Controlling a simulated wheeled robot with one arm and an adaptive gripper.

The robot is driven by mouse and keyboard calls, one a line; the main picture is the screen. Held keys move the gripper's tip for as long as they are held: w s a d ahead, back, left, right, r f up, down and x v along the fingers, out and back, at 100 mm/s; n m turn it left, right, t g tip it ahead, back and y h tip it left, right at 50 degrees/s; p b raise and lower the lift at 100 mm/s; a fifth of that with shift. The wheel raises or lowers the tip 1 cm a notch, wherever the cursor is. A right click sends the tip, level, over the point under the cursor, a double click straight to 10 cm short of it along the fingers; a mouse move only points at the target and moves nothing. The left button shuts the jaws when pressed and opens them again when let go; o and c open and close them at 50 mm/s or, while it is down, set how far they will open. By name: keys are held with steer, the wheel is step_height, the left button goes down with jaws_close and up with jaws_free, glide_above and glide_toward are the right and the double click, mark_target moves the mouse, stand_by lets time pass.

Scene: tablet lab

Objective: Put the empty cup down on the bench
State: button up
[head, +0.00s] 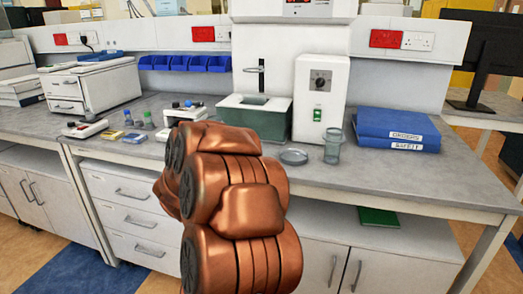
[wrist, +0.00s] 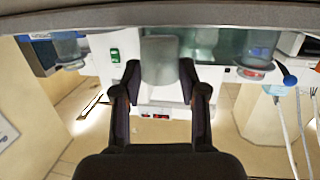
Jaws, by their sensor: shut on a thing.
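My gripper (wrist: 160,72) is shut on a greyish, see-through cup (wrist: 161,58) in the wrist view, with one dark finger on each side of it. That view is upside down. The cup's inside cannot be made out, nor whether its base touches anything. In the head view my copper-coloured arm hides the gripper and the held cup. The grey bench (head: 400,178) runs across the head view, behind and to both sides of my arm.
A clear beaker (head: 333,147) and a shallow glass dish (head: 293,156) stand right of my arm. Behind are a green-fronted bath (head: 262,118) and a white instrument (head: 320,95). Blue binders (head: 396,130) lie further right. The bench's front right is clear.

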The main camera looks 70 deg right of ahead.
steer(key=d, duration=1.5)
steer(key=shift+s, duration=0.3)
steer(key=shift+f, duration=0.15)
steer(key=o, duration=0.7)
steer(key=shift+a+f, duration=0.1)
steer(key=shift+f, duration=0.05)
steer(key=shift+o, duration=0.2)
steer(key=shift+a+r, duration=0.15)
steer(key=shift+r, duration=0.05)
steer(key=a, duration=0.3)
steer(key=a+r, duration=0.1)
steer(key=a, duration=0.7)
steer(key=shift+w+a+r, duration=0.25)
steer(key=shift+r, duration=0.1)
steer(key=shift+w, duration=0.1)
